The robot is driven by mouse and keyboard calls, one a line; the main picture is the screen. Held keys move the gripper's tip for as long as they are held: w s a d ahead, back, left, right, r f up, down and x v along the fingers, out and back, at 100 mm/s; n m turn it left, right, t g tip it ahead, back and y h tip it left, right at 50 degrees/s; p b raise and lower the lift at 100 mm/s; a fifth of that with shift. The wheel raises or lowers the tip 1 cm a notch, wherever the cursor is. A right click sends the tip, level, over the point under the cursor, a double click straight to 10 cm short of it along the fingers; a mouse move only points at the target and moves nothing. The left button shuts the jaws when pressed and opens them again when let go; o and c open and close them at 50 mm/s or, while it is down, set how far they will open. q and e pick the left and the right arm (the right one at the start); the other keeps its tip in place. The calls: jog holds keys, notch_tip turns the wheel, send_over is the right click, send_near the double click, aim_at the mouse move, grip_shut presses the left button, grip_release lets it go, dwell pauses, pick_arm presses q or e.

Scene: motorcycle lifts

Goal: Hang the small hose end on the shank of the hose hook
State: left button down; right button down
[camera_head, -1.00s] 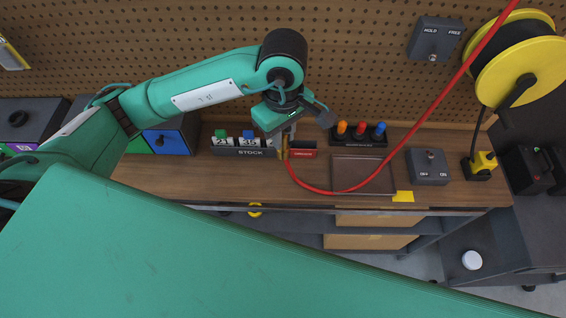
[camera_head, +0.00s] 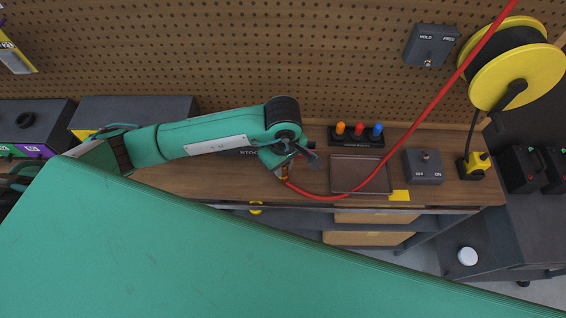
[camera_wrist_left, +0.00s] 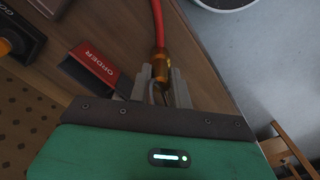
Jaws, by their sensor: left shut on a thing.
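My left gripper (camera_head: 284,176) is over the front part of the wooden bench, left of the brown tray. In the left wrist view its two grey fingers (camera_wrist_left: 160,90) are shut on the small hose end (camera_wrist_left: 160,66), a brass fitting on the red hose (camera_wrist_left: 154,22). In the head view the red hose (camera_head: 428,110) hangs from the upper right, sags past the tray and rises to my gripper. I cannot make out the hose hook in any view. My right gripper is not in view.
The brown tray (camera_head: 348,174), a grey switch box (camera_head: 423,168) and a rack of coloured knobs (camera_head: 357,137) stand on the bench. A red ORDER block (camera_wrist_left: 90,68) is beside my fingers. A yellow reel (camera_head: 516,76) hangs at right. My green body covers the foreground.

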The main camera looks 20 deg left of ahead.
pick_arm(q)
jog(key=shift+f+b, duration=0.2)
jog(key=shift+b, duration=0.1)
jog(key=c, duration=1.3)
grip_release()
jog(key=shift+r+p, duration=0.2)
jog(key=shift+p, duration=0.45)
jog(key=r+b, duration=0.2)
jog(key=r, duration=0.1)
jog(key=r+b, duration=0.1)
jog(key=b, duration=0.1)
jog(key=shift+w+a+r, duration=0.1)
jog(key=shift+a+r, duration=0.3)
notch_tip(320, 180, up, 8)
jog(key=shift+f+b, duration=0.2)
jog(key=shift+b, duration=0.3)
jog(key=shift+r, duration=0.55)
